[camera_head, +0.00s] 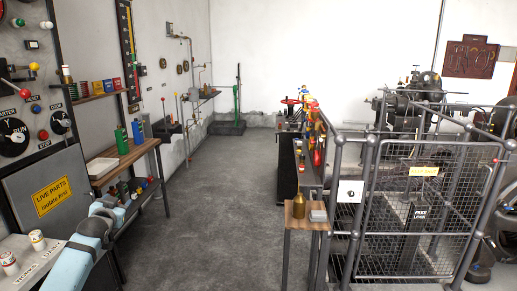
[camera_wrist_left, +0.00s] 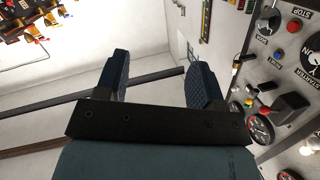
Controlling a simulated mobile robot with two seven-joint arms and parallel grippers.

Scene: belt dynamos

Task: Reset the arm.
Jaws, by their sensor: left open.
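My left arm (camera_head: 72,263) comes in from the bottom left of the head view, with pale blue links and a grey joint, in front of the wooden side bench. Its gripper cannot be made out clearly there. In the left wrist view my left gripper (camera_wrist_left: 157,60) shows two dark, ridged fingers held wide apart. Nothing is between the fingers, and they touch nothing that I can see. My right arm and gripper are not in either view.
A control panel with dials and knobs (camera_head: 14,134) stands at the left; it also shows in the wrist view (camera_wrist_left: 285,75). A wooden bench (camera_head: 128,158) holds a tray and bottles. A mesh cage (camera_head: 430,210) and small table (camera_head: 306,224) stand right. The middle floor (camera_head: 220,210) is clear.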

